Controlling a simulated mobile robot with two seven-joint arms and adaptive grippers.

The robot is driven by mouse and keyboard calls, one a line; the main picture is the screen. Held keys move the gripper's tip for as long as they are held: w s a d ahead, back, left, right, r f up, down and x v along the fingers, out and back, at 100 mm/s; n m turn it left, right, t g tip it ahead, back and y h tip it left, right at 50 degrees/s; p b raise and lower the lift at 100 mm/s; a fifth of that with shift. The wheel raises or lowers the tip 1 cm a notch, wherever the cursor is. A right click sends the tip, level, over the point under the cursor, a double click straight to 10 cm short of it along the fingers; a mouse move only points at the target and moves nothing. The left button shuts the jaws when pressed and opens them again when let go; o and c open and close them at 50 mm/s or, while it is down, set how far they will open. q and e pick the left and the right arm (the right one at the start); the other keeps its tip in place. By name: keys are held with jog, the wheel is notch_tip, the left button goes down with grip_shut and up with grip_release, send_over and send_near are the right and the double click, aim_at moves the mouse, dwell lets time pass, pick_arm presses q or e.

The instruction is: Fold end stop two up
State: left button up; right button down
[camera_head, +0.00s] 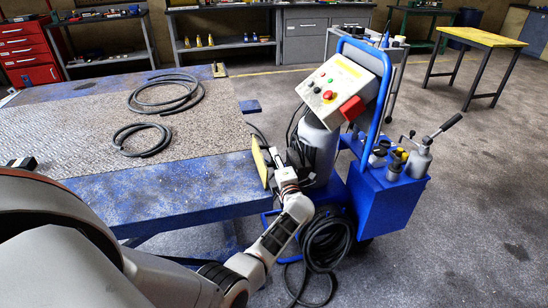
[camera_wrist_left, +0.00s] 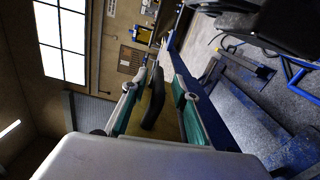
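A yellow plate (camera_head: 260,162), which looks like an end stop, stands steeply at the right edge of the blue platform (camera_head: 190,190), near its front corner. A smaller yellowish piece (camera_head: 218,70) is at the platform's far right corner. I cannot tell which is numbered two. My left gripper (camera_head: 273,160) is just right of the near plate. In the left wrist view its teal-padded fingers (camera_wrist_left: 158,90) are apart. A dull yellow surface (camera_wrist_left: 150,125) and a dark bar show between them; I cannot tell whether they touch. My right gripper is not in view.
A blue trolley (camera_head: 388,200) with a control box (camera_head: 340,88) stands close right of my left gripper. A black cable coil (camera_head: 326,240) hangs there. Two black hose loops (camera_head: 165,95) lie on the platform. Open floor lies farther right.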

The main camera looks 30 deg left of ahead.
pick_arm(q)
jog(key=v, duration=0.6)
jog(key=shift+d, duration=0.2)
jog(key=shift+s+f, duration=0.1)
jog(key=shift+s, duration=0.1)
jog(key=shift+s, duration=0.1)
